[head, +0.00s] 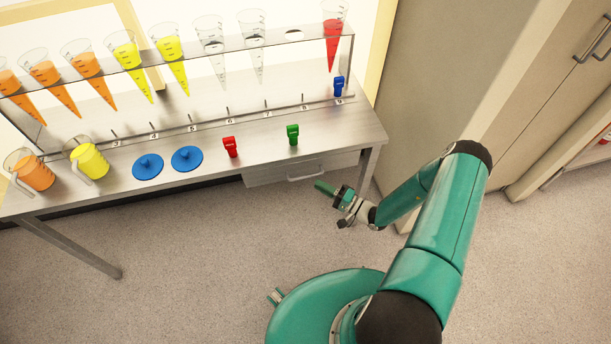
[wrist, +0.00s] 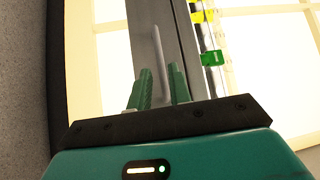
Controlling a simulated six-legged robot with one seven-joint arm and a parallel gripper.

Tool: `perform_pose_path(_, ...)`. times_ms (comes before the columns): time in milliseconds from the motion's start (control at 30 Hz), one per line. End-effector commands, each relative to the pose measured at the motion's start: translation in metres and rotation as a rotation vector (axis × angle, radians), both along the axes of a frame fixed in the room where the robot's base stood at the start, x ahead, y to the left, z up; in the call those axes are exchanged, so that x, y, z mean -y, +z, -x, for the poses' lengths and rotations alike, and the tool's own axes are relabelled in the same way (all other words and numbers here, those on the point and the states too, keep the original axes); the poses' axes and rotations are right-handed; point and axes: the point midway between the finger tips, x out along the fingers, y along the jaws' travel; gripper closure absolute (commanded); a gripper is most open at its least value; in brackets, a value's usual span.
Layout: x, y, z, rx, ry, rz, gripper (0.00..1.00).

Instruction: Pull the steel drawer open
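The steel drawer (head: 270,173) is under the right end of the steel bench and looks shut. Its bar handle (head: 306,177) is on the front face. My gripper (head: 318,186) is just in front of the drawer, near the right end of the handle. In the wrist view, the two green fingers of my gripper (wrist: 161,82) stand apart with a gap between them. The handle (wrist: 159,48) appears ahead, in line with this gap. I cannot tell whether its near end is between the fingertips.
The bench (head: 225,165) carries a rack of cone glasses, jugs, blue discs and a green clip (head: 292,134) above the drawer. A bench leg (head: 370,170) stands right of my gripper. A cabinet (head: 440,80) is at right. The floor (head: 200,250) before the bench is clear.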

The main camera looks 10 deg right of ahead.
Motion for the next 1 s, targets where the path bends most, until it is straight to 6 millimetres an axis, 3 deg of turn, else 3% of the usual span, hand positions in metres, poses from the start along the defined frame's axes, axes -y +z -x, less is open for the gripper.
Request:
perform_pose_path(300,-0.04,0.008,-0.041,0.001,0.006,0.001,0.8)
perform_pose_path(733,-0.047,0.009,-0.051,0.0,0.004,0.001,0.8)
perform_pose_path(833,-0.047,0.009,-0.051,0.0,0.004,0.001,1.0)
perform_pose_path(1000,-0.047,0.009,-0.051,0.0,0.004,0.001,1.0)
